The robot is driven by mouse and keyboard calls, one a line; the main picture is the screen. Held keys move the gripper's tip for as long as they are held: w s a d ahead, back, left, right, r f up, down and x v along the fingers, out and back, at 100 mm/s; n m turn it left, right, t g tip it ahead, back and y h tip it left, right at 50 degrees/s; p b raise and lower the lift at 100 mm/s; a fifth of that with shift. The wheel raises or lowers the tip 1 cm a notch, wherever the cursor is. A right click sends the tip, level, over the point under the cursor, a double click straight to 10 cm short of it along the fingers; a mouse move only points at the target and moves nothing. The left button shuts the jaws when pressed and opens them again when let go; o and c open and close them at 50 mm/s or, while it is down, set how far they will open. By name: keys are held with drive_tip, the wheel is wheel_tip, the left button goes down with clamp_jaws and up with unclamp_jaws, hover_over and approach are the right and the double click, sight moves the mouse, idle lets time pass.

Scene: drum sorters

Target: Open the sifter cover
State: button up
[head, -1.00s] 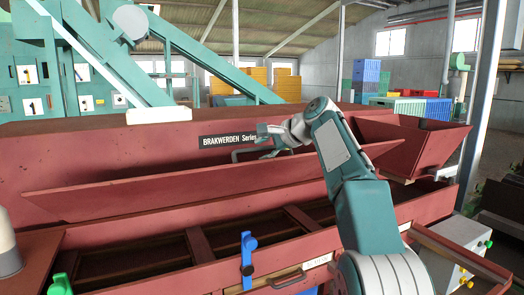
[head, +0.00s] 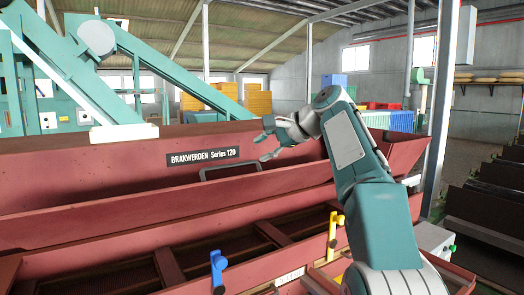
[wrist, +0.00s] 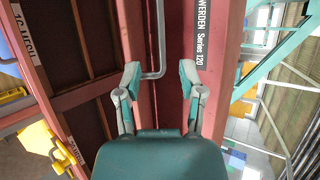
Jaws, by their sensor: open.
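The red sifter cover (head: 110,185) is a long slanted panel on the machine, below a black "BRAKWERDEN Series 120" label (head: 205,157). A grey bar handle (head: 230,168) stands at the panel, under the label's right part. My gripper (head: 268,140) is open and empty, just right of and above the handle's right end. In the wrist view the handle (wrist: 161,45) runs down between my two spread fingertips (wrist: 160,74) in the picture. I cannot tell whether a finger touches it; the jaws are not closed around it.
A blue latch (head: 218,268) and a yellow latch (head: 333,235) stand along the front edge. Dark open compartments (head: 115,280) lie below the panel. Green conveyor beams (head: 165,75) rise behind left. A red hopper wall (head: 405,155) and a post (head: 440,110) stand right.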

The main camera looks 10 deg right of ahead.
clamp_jaws()
drive_tip(key=m+t+h, duration=0.2)
drive_tip(key=m+t, duration=0.8)
drive_tip(key=m, duration=1)
approach(275, 174)
drive_tip(key=w+a+f, duration=0.1)
drive_tip(key=w+f, duration=0.1)
drive_tip(key=w, duration=0.1)
drive_tip(key=shift+w+a+r, duration=0.3)
drive_tip(key=shift+w+r, duration=0.4)
drive_tip(key=shift+w, duration=0.1)
drive_tip(key=shift+w+a+r, duration=0.3)
drive_tip(key=shift+w+r, duration=0.45)
drive_tip(key=shift+w, duration=0.1)
